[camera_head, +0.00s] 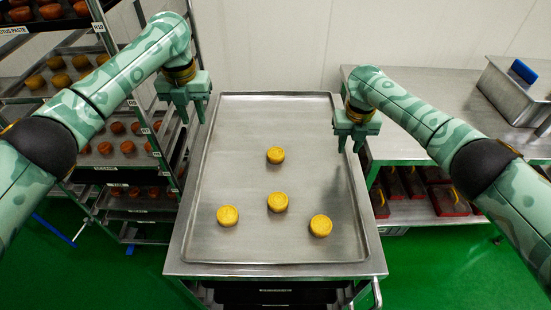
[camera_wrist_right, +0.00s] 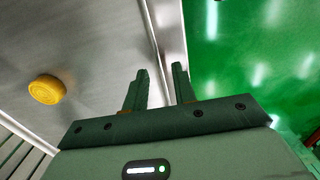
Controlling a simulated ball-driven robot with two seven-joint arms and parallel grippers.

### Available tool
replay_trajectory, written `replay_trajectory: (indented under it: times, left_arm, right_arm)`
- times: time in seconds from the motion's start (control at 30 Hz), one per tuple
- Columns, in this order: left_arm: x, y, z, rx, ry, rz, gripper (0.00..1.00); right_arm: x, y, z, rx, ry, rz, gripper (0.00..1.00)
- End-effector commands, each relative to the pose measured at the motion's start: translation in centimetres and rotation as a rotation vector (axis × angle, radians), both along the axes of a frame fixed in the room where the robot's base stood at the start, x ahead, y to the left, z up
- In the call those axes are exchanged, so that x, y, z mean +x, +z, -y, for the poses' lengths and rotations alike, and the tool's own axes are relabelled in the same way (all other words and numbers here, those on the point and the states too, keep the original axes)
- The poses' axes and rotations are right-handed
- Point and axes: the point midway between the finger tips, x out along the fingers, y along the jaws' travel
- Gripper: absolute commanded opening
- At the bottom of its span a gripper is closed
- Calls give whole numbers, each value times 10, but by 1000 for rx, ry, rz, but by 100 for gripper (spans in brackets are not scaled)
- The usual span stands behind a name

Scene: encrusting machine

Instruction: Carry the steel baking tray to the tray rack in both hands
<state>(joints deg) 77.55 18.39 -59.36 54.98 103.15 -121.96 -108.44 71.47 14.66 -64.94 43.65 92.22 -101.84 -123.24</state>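The steel baking tray (camera_head: 250,170) lies flat on a steel-topped cart, with several round yellow pastries (camera_head: 277,202) on it. One pastry also shows in the right wrist view (camera_wrist_right: 46,89). My left gripper (camera_head: 192,118) is open and empty, just outside the tray's far left edge. My right gripper (camera_head: 350,148) is open above the tray's right edge. In the right wrist view its fingers (camera_wrist_right: 160,88) are apart, with the bright edge strip (camera_wrist_right: 165,35) beyond and between them. I cannot tell whether they touch the rim. The tray rack (camera_head: 98,208) stands at the left, holding several loaded trays.
The cart (camera_head: 270,270) has a handle (camera_head: 376,292) at its front right. A steel bench (camera_head: 425,105) with red bins (camera_head: 450,200) below and a metal box (camera_head: 515,90) on top stands at the right. Green floor (camera_head: 440,260) is clear at the front right.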

Motion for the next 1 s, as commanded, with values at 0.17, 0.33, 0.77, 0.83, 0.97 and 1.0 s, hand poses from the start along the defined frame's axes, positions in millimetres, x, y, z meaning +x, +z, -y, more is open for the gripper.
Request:
replay_trajectory:
  times: [0.17,0.33,0.77,0.83,0.97,1.0]
  left_arm:
    - [0,0,0,0,0,0,27]
    - [0,0,0,0,0,0,27]
    - [0,-1,0,0,0,0,27]
    - [0,-1,0,0,0,0,27]
    - [0,-1,0,0,0,0,27]
    - [0,-1,0,0,0,0,27]
  right_arm:
    - [0,42,0,1,3,6,27]
    - [-1,79,0,0,2,6,27]
    - [-2,104,0,0,1,2,27]
    - [-2,104,0,0,1,2,27]
    - [-2,104,0,0,1,2,27]
    - [-2,104,0,0,1,2,27]
